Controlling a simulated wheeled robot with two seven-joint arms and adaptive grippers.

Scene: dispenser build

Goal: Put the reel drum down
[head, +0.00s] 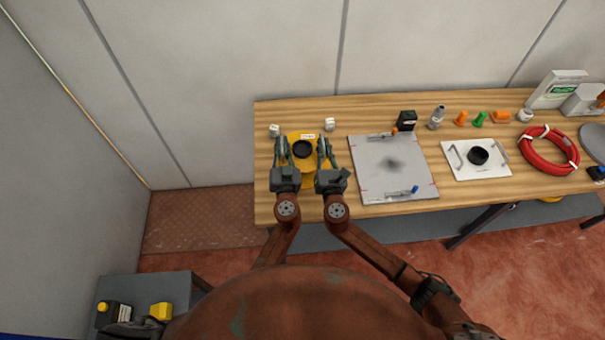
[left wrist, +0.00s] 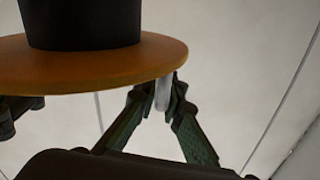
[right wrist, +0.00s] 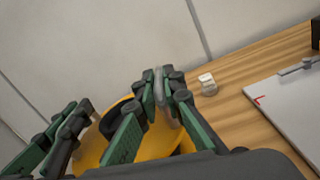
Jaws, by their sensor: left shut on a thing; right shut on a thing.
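The reel drum is a yellow disc (head: 303,137) with a black hub (head: 303,150), over the left end of the wooden table. It also shows in the left wrist view (left wrist: 60,68), tilted there, and in the right wrist view (right wrist: 155,147). My left gripper (head: 281,146) is shut at the drum's left side, on a pale grip piece at its rim (left wrist: 164,92). My right gripper (head: 324,146) is shut at the right side, on a similar grey piece (right wrist: 160,85). The drum's underside is hidden in the head view; I cannot tell whether it touches the table.
Two small white blocks (head: 274,130) (head: 330,124) stand behind the drum at either side. A grey board (head: 385,165) with tools lies close to the right. Further right are a white plate (head: 464,171) and a red hose coil (head: 549,151). A wall stands behind the table.

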